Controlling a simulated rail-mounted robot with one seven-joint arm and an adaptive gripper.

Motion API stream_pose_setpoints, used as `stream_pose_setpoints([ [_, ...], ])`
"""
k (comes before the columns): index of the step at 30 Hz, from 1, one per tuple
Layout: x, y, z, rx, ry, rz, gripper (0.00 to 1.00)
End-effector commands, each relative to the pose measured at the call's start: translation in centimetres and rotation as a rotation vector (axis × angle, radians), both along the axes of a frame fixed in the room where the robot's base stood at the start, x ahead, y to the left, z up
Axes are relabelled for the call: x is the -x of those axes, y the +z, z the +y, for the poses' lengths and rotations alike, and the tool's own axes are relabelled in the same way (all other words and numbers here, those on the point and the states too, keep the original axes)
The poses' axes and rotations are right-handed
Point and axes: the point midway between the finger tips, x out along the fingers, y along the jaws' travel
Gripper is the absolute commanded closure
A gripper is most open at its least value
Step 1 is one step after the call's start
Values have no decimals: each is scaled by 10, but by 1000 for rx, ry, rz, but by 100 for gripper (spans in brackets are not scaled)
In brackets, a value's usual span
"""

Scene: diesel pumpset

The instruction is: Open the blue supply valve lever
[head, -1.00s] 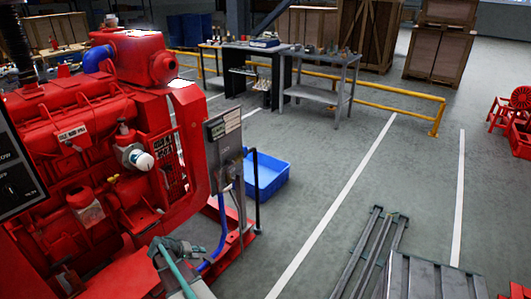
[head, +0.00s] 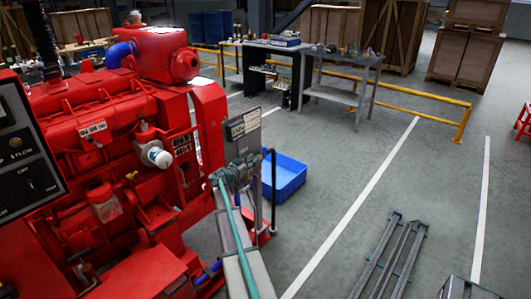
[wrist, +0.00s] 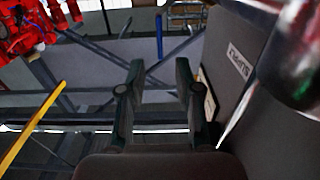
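I cannot pick out the supply valve lever with certainty. In the wrist view a thin blue upright piece (wrist: 159,36) shows beyond my fingertips; I cannot tell whether it is the lever or a hose. My gripper (wrist: 160,66) has its two dark fingers apart with nothing between them. A grey panel with a small label (wrist: 237,62) is close on the right of the fingers. In the head view my gripper (head: 230,175) is in front of the lower part of the grey control box (head: 243,125), and my arm hides what lies behind it.
The red diesel engine (head: 105,125) fills the left side. A blue hose (head: 207,274) shows low beside my arm. A dark post (head: 272,190) and a blue crate (head: 287,175) stand right of the box. A dark shiny rounded object (wrist: 298,55) is close at the wrist view's upper right.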

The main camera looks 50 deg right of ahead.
Motion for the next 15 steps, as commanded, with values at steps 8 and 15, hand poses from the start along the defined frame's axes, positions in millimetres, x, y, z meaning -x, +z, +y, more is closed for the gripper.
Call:
stream_pose_setpoints([
  [8,0,2,-50,0,-2,3,67],
  [15,2,1,-80,-1,-1,2,67],
])
